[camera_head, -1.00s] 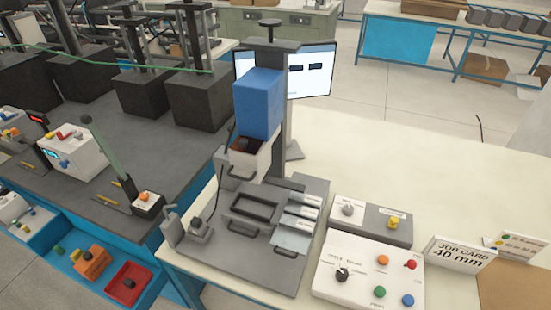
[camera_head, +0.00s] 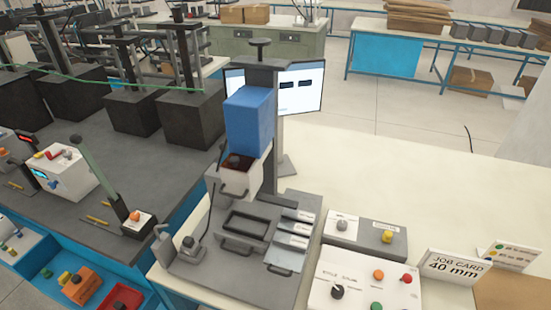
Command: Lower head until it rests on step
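The press head is a blue block (camera_head: 249,121) on a dark upright column (camera_head: 270,150) with a round black knob (camera_head: 260,43) on top. Under the blue block is a white box (camera_head: 241,177) with a dark reddish inside and a front handle. Whether the block touches the box cannot be told. The grey base plate (camera_head: 205,275) carries a black-handled frame (camera_head: 246,226) and a stack of stepped plates (camera_head: 291,240) with pale labels. Neither of my grippers is in view.
A control panel (camera_head: 350,298) with a black dial and coloured buttons stands at the front, with a grey switch box (camera_head: 364,238) behind it. A job card (camera_head: 455,266) reads 40 mm. A monitor (camera_head: 302,88) stands behind the press. The pale table (camera_head: 400,180) is clear at right.

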